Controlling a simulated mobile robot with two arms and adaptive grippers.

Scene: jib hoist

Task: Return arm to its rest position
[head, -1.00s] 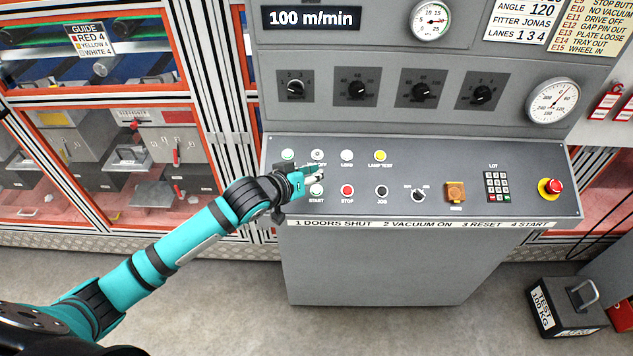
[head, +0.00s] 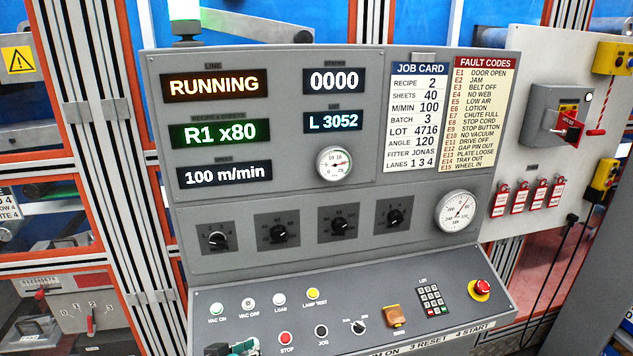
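My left gripper (head: 236,349) shows only as a small teal and dark piece at the bottom edge of the head view. It is over the lower left of the sloped control panel (head: 390,290), left of the red STOP button (head: 286,338). Most of the gripper and the rest of my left arm are cut off, so I cannot tell whether its fingers are open or touch the panel. The START button is not visible. My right arm is not in view.
The upright console shows RUNNING (head: 210,85), R1 x80 (head: 220,133) and 0000 (head: 333,81). A job card (head: 417,120) and fault list (head: 485,110) are at its right. A red emergency button (head: 480,289) sits at the panel's right. Guarded cabinets stand at the left.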

